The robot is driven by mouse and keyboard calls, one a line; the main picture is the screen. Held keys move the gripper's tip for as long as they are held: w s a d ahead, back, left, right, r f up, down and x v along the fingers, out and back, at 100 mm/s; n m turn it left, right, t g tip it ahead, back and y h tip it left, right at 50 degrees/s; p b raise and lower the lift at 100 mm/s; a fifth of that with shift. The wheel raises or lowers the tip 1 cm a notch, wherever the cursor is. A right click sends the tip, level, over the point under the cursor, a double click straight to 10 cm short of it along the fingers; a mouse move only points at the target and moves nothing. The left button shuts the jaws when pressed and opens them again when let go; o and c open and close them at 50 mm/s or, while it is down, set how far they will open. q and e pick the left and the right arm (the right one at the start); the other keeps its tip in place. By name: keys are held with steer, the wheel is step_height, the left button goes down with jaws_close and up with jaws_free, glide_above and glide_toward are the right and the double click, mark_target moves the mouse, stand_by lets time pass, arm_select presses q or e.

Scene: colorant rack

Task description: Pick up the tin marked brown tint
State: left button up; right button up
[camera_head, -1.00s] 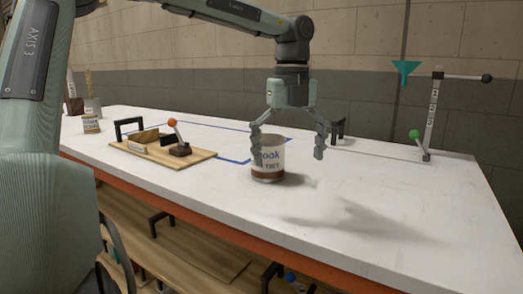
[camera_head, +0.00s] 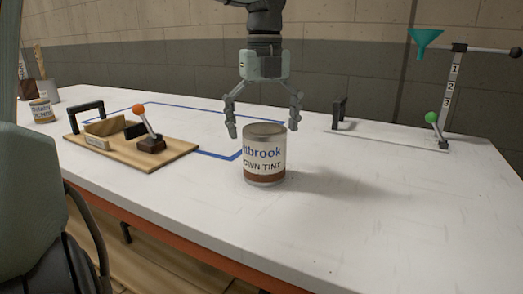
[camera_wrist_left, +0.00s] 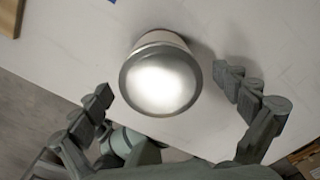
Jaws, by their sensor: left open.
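The tin marked brown tint (camera_head: 265,158) stands upright on the white table, with a white label, blue lettering and a brown band at its base. My left gripper (camera_head: 264,116) is open and points down, just behind and above the tin in the head view. In the left wrist view the tin's round metal lid (camera_wrist_left: 160,80) lies ahead of and partly between the open fingers of the left gripper (camera_wrist_left: 168,88). No finger appears to touch the tin. My right gripper is not in view.
A wooden board (camera_head: 128,152) with an orange-knobbed lever sits left of the tin. Another labelled tin (camera_head: 41,112) stands at the far left. The table's right front is clear.

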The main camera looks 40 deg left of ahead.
mark_target(264, 161)
arm_select(q)
step_height(264, 161, down, 7)
steer(key=shift+d+f, duration=0.1)
steer(key=shift+d, duration=0.05)
steer(key=shift+s, duration=0.1)
steer(key=c, duration=1.5)
